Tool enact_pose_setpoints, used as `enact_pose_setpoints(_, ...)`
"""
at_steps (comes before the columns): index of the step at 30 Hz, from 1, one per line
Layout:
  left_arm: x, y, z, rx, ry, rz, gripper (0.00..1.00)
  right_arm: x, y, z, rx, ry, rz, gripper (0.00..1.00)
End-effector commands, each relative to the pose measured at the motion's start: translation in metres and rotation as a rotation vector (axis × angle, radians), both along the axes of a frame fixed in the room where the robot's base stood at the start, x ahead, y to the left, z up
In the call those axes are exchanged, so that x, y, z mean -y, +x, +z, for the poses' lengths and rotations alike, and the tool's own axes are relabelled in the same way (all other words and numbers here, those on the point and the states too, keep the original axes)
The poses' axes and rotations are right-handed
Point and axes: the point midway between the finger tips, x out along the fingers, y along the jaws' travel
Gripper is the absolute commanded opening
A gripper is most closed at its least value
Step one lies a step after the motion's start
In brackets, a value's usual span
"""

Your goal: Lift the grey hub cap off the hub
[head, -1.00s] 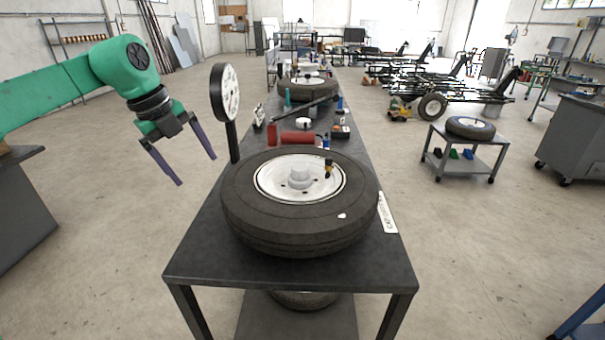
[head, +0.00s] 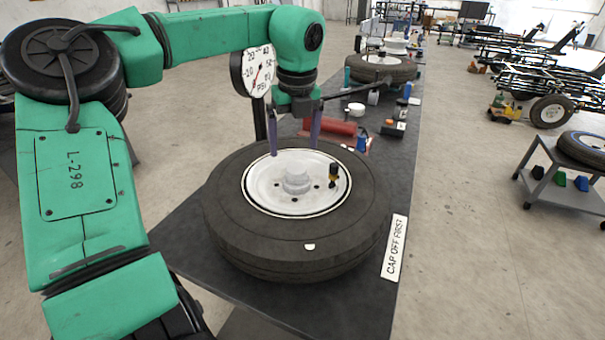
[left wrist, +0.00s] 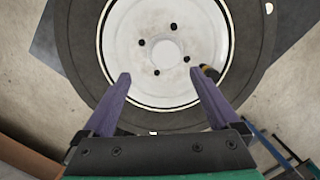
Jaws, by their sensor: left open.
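The grey hub cap (head: 296,181) sits at the centre of the white wheel hub (head: 262,188), inside a black tyre (head: 245,225) lying flat on the table. In the left wrist view the cap (left wrist: 167,50) shows as a pale disc with several dark bolt holes around it. My left gripper (head: 294,148) is open and empty, its two purple fingers pointing down above the far side of the wheel. In the left wrist view its fingertips (left wrist: 158,76) are spread apart, short of the cap. My right gripper is in none of the views.
A yellow and black valve piece (head: 333,173) stands up from the hub's right side. A pressure gauge (head: 257,75) stands behind the wheel. A red cylinder (head: 330,127) and small parts lie behind. A "CAP OFF FIRST" sign (head: 395,248) lies right of the tyre.

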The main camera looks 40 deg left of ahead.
Motion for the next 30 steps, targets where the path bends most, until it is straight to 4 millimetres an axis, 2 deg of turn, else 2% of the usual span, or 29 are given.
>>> enact_pose_setpoints(3,-0.003,0.002,-0.024,-0.003,-0.002,-0.001,0.95,-0.007,-0.008,0.004,-0.012,0.010,0.001,0.95)
enact_pose_setpoints(5,-0.004,0.003,-0.032,-0.001,-0.002,-0.001,0.95,-0.007,-0.007,0.005,-0.010,0.010,0.002,0.95)
enact_pose_setpoints(11,-0.010,0.010,-0.061,-0.006,-0.003,0.001,0.95,-0.003,0.011,0.024,0.017,0.005,0.003,0.95)
enact_pose_setpoints(14,-0.012,0.012,-0.079,-0.004,0.000,0.000,0.95,0.000,0.013,0.026,0.023,0.000,0.002,0.95)
enact_pose_setpoints(21,-0.013,0.013,-0.087,0.001,0.000,0.000,0.95,0.002,0.011,0.025,0.018,-0.002,0.000,0.95)
enact_pose_setpoints(23,-0.013,0.013,-0.087,0.001,0.000,0.000,0.76,0.002,0.010,0.025,0.017,-0.002,0.000,0.95)
enact_pose_setpoints(24,-0.013,0.013,-0.086,0.001,0.000,0.000,0.61,0.002,0.009,0.025,0.016,-0.003,0.000,0.95)
enact_pose_setpoints(28,-0.013,0.013,-0.086,0.001,0.000,0.000,0.11,0.002,0.008,0.025,0.013,-0.003,0.000,0.95)
enact_pose_setpoints(29,-0.013,0.013,-0.086,0.001,0.000,0.000,0.03,0.002,0.008,0.025,0.013,-0.003,0.000,0.95)
enact_pose_setpoints(30,-0.013,0.013,-0.086,0.001,0.000,0.000,0.03,0.002,0.007,0.025,0.013,-0.003,0.000,0.95)
